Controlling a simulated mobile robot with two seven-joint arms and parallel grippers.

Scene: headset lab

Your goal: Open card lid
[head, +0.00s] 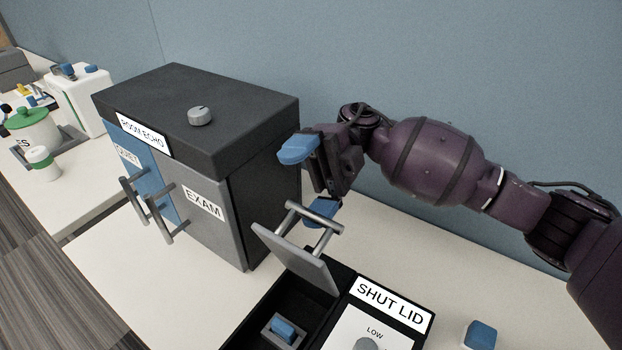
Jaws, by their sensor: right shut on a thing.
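The card lid (292,258) is a grey panel with a bar handle (314,216). It stands tilted up over a black box (248,328) labelled SHUT LID. The box's compartment is partly uncovered, and a blue block in a grey holder (284,329) shows inside. My right gripper (310,181) has blue fingertips and is at the lid's handle. One fingertip is right behind the bar and the other is above it. It is shut on the lid's handle, though the contact is partly hidden. My left gripper is out of view.
A dark cabinet (262,118) with a knob, a blue door and a grey EXAM door stands just left of the lid. The white table (150,285) is clear front left.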

